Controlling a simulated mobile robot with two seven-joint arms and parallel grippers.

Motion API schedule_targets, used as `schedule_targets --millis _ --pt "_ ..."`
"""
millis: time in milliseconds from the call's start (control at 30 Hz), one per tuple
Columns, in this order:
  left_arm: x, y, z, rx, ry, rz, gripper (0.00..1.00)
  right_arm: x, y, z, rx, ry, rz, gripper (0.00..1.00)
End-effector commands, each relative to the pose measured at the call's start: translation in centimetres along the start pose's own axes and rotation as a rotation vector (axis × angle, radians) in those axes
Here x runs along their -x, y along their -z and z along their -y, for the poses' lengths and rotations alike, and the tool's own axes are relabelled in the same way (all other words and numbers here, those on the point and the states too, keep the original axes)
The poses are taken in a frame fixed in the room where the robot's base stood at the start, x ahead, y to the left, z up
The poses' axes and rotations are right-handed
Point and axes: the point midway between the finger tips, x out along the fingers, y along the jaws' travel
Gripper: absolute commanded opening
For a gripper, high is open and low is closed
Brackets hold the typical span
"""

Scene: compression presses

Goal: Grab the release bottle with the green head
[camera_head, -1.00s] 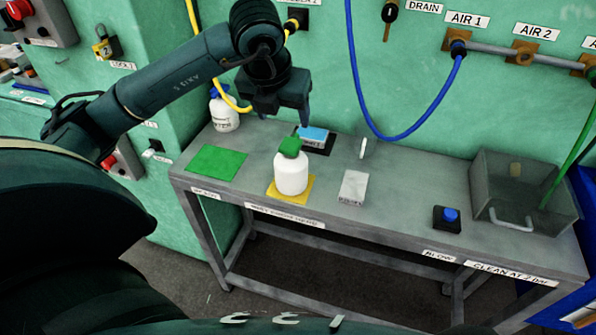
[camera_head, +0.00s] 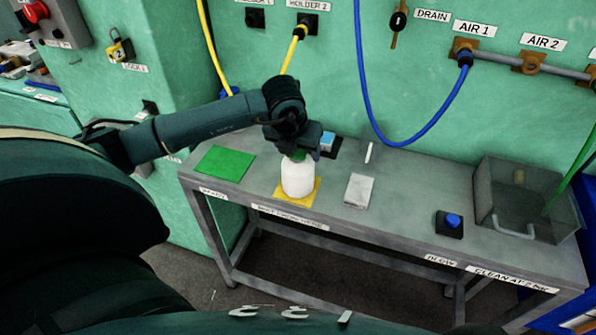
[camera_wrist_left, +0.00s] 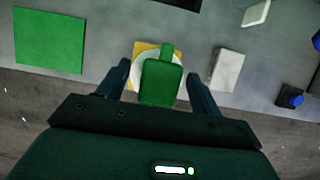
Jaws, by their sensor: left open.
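The release bottle (camera_head: 298,180) is white with a green head and stands upright on a yellow mat (camera_head: 317,190) on the grey bench. In the left wrist view its green head (camera_wrist_left: 161,80) lies between the two fingers. My left gripper (camera_head: 302,158) is above and around the top of the bottle, and hides most of the head in the head view. It is open in the left wrist view (camera_wrist_left: 160,85), with a finger on each side of the head and visible gaps. My right gripper is not in view.
A green mat (camera_head: 225,163) lies left of the bottle. Further right are a blue button (camera_head: 452,221) and a grey bin (camera_head: 535,180). A blue hose (camera_head: 400,143) hangs behind.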

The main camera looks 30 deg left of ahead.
Motion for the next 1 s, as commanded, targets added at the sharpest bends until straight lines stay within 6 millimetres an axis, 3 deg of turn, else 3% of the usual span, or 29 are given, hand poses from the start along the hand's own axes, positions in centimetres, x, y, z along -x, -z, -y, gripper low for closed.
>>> schedule_targets --millis 167,900,1000 --pt "-0.03 0.01 0.02 0.000 0.000 0.000 0.65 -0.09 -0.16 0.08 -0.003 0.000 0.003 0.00" --pt "-0.09 0.16 0.03 -0.001 0.000 -0.004 0.04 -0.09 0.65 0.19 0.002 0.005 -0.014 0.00" --pt "-0.12 0.20 0.03 -0.001 0.000 -0.005 0.00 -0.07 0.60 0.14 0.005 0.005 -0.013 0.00"
